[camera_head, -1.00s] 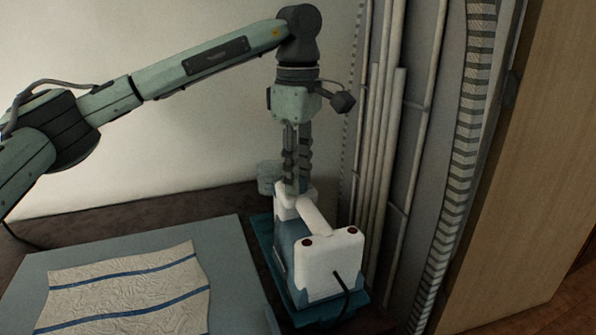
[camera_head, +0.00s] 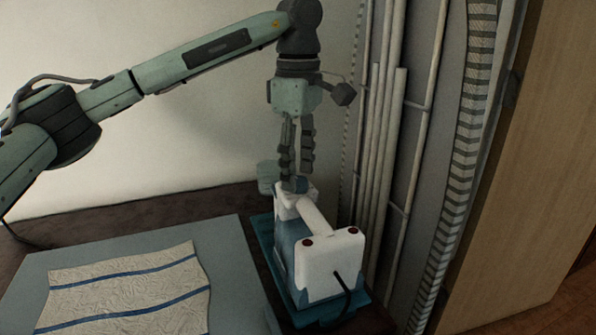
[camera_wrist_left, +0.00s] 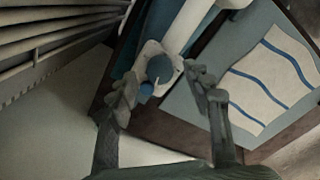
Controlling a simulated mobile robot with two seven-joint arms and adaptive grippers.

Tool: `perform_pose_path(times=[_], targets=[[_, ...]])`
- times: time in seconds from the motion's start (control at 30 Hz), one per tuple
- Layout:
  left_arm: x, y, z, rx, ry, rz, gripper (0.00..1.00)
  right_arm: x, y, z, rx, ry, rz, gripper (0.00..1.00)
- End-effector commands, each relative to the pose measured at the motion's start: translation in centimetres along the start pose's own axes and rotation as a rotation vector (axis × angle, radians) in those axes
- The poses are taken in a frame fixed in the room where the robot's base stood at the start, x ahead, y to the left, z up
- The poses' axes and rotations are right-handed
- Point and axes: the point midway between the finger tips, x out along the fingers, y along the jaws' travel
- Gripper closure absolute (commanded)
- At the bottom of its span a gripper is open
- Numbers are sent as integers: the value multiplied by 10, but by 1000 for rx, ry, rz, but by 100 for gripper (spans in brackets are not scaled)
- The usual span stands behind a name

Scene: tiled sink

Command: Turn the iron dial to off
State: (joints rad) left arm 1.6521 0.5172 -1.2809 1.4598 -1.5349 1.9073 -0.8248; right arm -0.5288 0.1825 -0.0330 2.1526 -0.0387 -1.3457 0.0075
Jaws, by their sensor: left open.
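The iron (camera_head: 330,262), white and blue with a dark cord, stands on a blue base (camera_head: 262,235) at the right end of the counter. Its blue round dial (camera_head: 298,185) is on top at the far end, and also shows in the left wrist view (camera_wrist_left: 160,68). A small blue part (camera_wrist_left: 146,89) lies beside the dial there; I cannot read the dial's setting. My left gripper (camera_head: 296,172) points down just above the dial, open and empty. In the wrist view its fingers (camera_wrist_left: 162,88) stand on either side of the dial, apart from it. My right gripper is not in view.
A blue-grey ironing board (camera_head: 230,265) with a striped cloth (camera_head: 130,290) lies left of the iron. White vertical pipes (camera_head: 385,160) and the wall are close on the right.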

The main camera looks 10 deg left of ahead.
Motion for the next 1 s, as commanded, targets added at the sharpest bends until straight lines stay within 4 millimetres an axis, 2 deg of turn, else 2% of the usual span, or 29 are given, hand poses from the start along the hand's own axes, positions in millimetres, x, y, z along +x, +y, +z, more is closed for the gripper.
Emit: perform_pose_path(times=[0.3,0.5,0.7,1.0], targets=[[-67,0,0,-1,-1,4,50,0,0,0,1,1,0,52],[-99,0,0,-2,0,3,50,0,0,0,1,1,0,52],[-110,0,0,0,-1,1,50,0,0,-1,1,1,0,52],[-110,0,0,8,-1,1,50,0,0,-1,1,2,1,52]])
